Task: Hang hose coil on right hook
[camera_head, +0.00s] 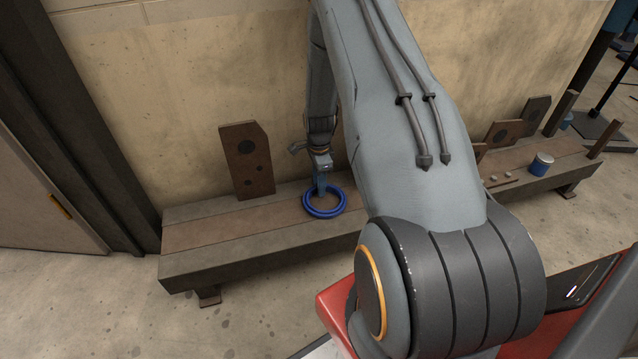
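A blue ring-shaped hose coil (326,214) lies on, or just above, the long low bench (205,259) against the wall. My gripper (321,186) points down at the back rim of the coil, with its fingertips at or inside the ring. The fingers are small and partly merge with the blue of the coil, so I cannot tell whether they are open or shut on it. No hook can be made out in this view. My own large grey arm covers the middle of the bench and much of the wall.
A brown plate with holes (247,160) leans on the wall left of the coil. The bench's left end is clear.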

